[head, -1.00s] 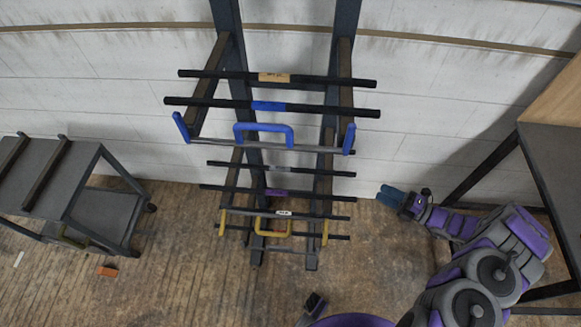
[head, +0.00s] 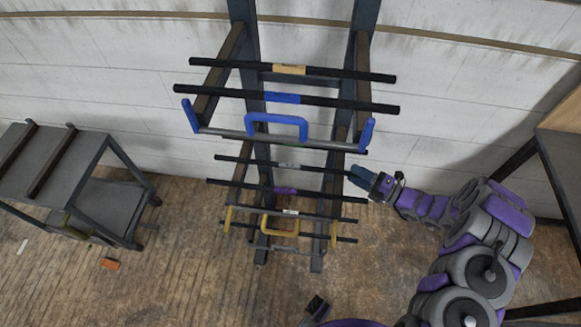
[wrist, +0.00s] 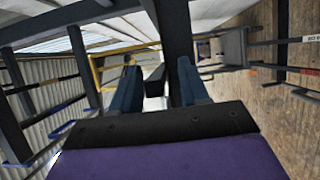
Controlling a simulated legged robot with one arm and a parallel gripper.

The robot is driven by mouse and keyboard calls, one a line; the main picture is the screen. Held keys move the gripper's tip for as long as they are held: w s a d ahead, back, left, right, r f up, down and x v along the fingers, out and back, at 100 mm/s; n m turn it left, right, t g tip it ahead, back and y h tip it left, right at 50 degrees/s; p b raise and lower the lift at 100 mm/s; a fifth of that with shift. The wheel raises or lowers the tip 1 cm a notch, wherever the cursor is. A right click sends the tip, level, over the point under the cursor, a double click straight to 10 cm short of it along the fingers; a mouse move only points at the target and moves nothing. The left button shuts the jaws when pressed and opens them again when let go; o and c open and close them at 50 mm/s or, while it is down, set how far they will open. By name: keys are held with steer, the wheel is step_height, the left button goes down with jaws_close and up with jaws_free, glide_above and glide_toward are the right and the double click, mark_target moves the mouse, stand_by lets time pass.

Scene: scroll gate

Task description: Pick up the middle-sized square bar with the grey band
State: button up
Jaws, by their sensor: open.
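The bar with the grey band (head: 290,165) lies across the lower tier of the wall rack in the head view, above the purple-banded bar (head: 285,190). Its grey band is near its middle. My gripper (head: 357,177) is beside the bar's right end, its blue fingers pointing left towards it. In the wrist view my gripper (wrist: 157,88) is open, with one finger on each side. A dark, square-ended shape (wrist: 154,86) shows between and beyond the fingers; I cannot tell for certain that it is this bar.
Above are a tan-banded bar (head: 289,69), a blue-banded bar (head: 282,98) and a blue handle (head: 277,119). Below are a white-banded bar (head: 291,212) and a yellow handle (head: 280,226). A grey cart (head: 62,158) stands left, a dark table (head: 562,150) right. Open floor lies between.

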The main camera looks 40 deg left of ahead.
steer(key=shift+a+f, duration=0.1)
steer(key=shift+a, duration=0.45)
steer(key=shift+d, duration=0.5)
steer(key=c, duration=0.4)
steer(key=shift+a, duration=0.1)
steer(key=c, duration=0.4)
steer(key=shift+a, duration=0.1)
jaws_close()
steer(key=shift+s, duration=0.1)
